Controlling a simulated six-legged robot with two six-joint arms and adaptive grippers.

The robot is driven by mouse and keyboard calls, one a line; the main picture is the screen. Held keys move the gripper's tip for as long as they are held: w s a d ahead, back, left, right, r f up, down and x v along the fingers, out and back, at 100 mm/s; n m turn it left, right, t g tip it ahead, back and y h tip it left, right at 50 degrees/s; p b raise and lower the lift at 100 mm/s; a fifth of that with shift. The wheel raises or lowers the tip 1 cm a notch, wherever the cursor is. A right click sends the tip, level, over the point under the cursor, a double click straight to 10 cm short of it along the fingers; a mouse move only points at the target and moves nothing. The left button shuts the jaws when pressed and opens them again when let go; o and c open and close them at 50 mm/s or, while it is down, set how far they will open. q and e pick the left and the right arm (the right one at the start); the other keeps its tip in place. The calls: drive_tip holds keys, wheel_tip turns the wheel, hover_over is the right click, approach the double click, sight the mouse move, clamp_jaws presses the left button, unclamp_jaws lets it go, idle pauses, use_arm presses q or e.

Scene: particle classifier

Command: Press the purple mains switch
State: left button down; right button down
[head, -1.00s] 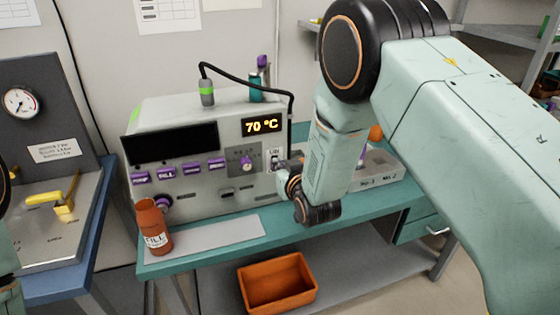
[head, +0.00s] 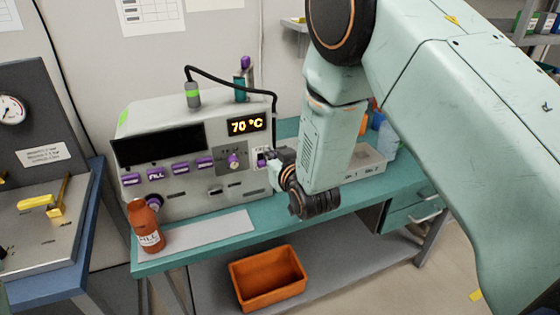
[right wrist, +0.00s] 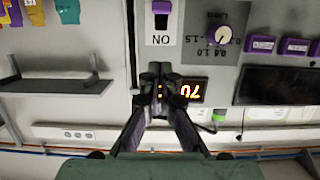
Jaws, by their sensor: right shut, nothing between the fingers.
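The purple mains switch (head: 262,160) sits on a white plate at the right end of the grey machine's front (head: 190,200). In the right wrist view, which is upside down, the purple switch (right wrist: 162,8) shows at the top edge, with its "ON" label below it. My right gripper (head: 275,158) is close to the switch plate in the head view and partly covers it. In the right wrist view my right gripper (right wrist: 160,82) has its fingertips together and empty, over the panel near the display; contact with the switch cannot be told. My left gripper is not in view.
A purple knob (head: 234,160) and several purple buttons (head: 156,174) are left of the switch. A brown bottle (head: 146,228) stands at the bench's left end. An orange bin (head: 268,278) is below. A grey tray (head: 368,165) is at the right.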

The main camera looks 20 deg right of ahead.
drive_tip(key=shift+v, duration=2.75)
drive_tip(key=s+d+f+g+b, duration=0.15)
drive_tip(key=s+f+g, duration=0.25)
drive_tip(key=s+f, duration=0.55)
drive_tip(key=s+d+f+g+b, duration=0.15)
drive_tip(key=s+f+g, duration=0.45)
drive_tip(key=f, duration=0.6)
drive_tip(key=s+f+g+b, duration=0.2)
drive_tip(key=s+f, duration=0.4)
drive_tip(key=s, duration=0.5)
drive_tip(key=s+f+g+b, duration=0.3)
drive_tip(key=s+f, duration=0.3)
drive_tip(key=s, duration=0.6)
drive_tip(key=shift+f+m+h+b, duration=0.3)
drive_tip(key=shift+f+m+b, duration=0.1)
drive_tip(key=shift+b, duration=0.05)
idle(0.4)
